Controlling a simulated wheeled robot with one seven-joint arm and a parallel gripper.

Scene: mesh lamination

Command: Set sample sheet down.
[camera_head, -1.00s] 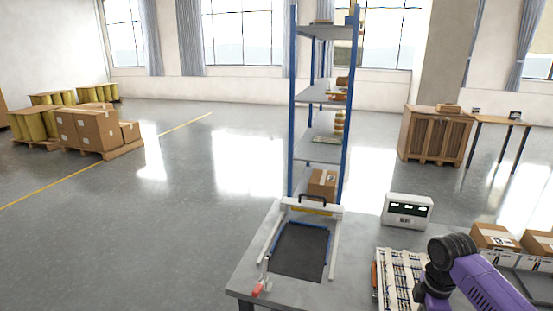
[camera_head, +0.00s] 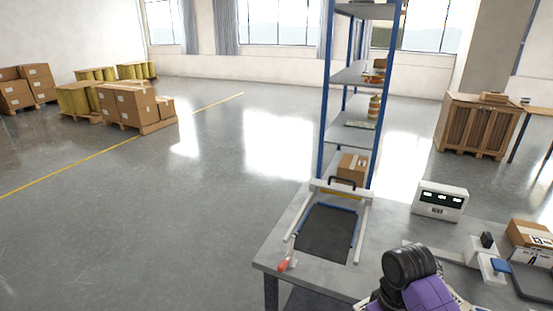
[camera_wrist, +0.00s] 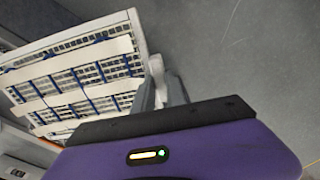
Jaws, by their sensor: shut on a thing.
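The sample sheet looks like a pale gridded panel (camera_wrist: 75,72) with white strips and blue lines, at the left of the wrist view. My gripper (camera_wrist: 160,85) is shut on a white piece at the panel's right edge. In the head view my purple and black arm (camera_head: 415,285) hides most of the panel and the gripper itself. I cannot tell how high the panel is.
Boxes (camera_head: 530,235) and small devices stand at right. A blue shelf rack (camera_head: 350,133) rises behind the table. Floor at left is open.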

